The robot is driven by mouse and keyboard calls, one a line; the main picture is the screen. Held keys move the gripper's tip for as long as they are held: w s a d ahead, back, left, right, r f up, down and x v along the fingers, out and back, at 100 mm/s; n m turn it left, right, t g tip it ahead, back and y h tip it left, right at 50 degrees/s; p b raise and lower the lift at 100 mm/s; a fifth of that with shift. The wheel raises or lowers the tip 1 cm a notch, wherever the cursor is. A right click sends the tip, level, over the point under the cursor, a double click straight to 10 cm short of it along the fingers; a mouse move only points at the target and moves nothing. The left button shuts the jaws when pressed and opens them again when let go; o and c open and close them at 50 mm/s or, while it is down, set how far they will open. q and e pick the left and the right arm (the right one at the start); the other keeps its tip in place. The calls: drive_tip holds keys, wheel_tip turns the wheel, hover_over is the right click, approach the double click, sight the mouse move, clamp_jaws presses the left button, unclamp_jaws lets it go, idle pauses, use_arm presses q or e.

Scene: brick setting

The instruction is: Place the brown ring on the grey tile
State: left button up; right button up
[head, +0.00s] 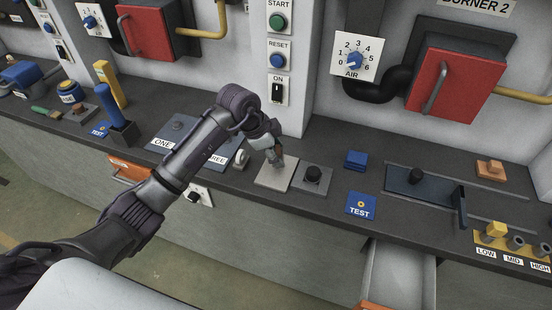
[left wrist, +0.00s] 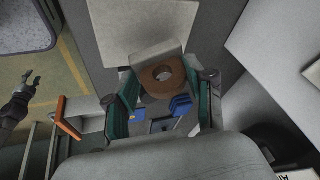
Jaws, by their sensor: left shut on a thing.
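My left gripper (head: 277,162) reaches down over the pale grey tile (head: 272,180) on the counter. In the left wrist view, the brown ring (left wrist: 154,89) is between the two fingertips of the left gripper (left wrist: 163,96), with its hole visible. The left gripper is shut on the ring. A light grey block-like piece (left wrist: 150,54) shows right behind the ring, and the tile (left wrist: 135,28) lies beyond it. In the head view the ring is mostly hidden by the fingers, and I cannot tell whether it touches the tile. A dark gripper (left wrist: 30,92), likely my right one, shows at the left edge.
A blue TEST card (head: 361,205), a blue block (head: 355,160) and a slide fixture (head: 420,185) are farther right. An open drawer (head: 400,275) juts out below the counter.

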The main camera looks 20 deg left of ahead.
use_arm(q)
wheel_tip(320, 180, down, 4)
drive_tip(key=shift+f+p, duration=0.1)
drive_tip(key=shift+p, duration=0.4)
drive_tip(key=o, duration=1.4)
drive_tip(key=shift+b+v, duration=1.15)
drive_tip(key=shift+v, duration=4.95)
drive_tip(key=shift+d, duration=0.1)
